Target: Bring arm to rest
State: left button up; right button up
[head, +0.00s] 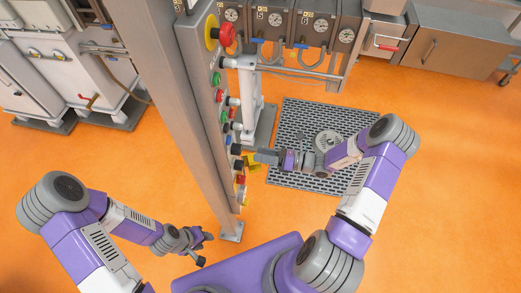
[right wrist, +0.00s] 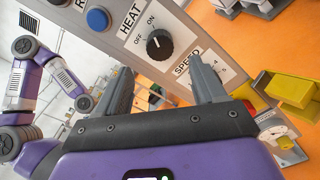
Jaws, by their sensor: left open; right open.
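My right gripper (head: 259,157) is in front of the control panel (head: 211,110) on a tall grey post. In the right wrist view its two fingers (right wrist: 161,62) are spread with nothing between them. The black HEAT knob (right wrist: 160,46) shows just beyond the fingertips, apart from them as far as I can see. I cannot tell its exact setting. The SPEED label (right wrist: 187,64) is partly hidden by the right-hand finger. My left gripper (head: 207,249) is open and empty, low on the left of the post's foot.
A red emergency button (head: 226,35) on a yellow base is high on the panel. A blue button (right wrist: 97,19) is beside the HEAT label. A yellow bin (right wrist: 296,90) is right of the panel. A dark floor grate (head: 300,120) lies behind my right arm. Open orange floor surrounds the post.

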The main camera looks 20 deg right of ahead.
jog(key=s+a+f+n+g+h+b, duration=0.3)
jog(key=s+a+f+n+g+b, duration=0.2)
jog(key=s+a+f+n+g, duration=0.75)
jog(key=s+d+f+n+t+h+b, duration=0.1)
jog(key=s+f+n+h+b, duration=0.1)
jog(key=f+n, duration=0.4)
jog(key=s+d+f+n+t+h+b, duration=0.1)
jog(key=f+n+h+b, duration=0.4)
jog(key=n, duration=0.7)
notch_tip(320, 180, down, 2)
jog(key=shift+s+d+f+t+h, duration=0.15)
jog(key=shift+s+t+h, duration=0.25)
jog(key=shift+s+t, duration=0.2)
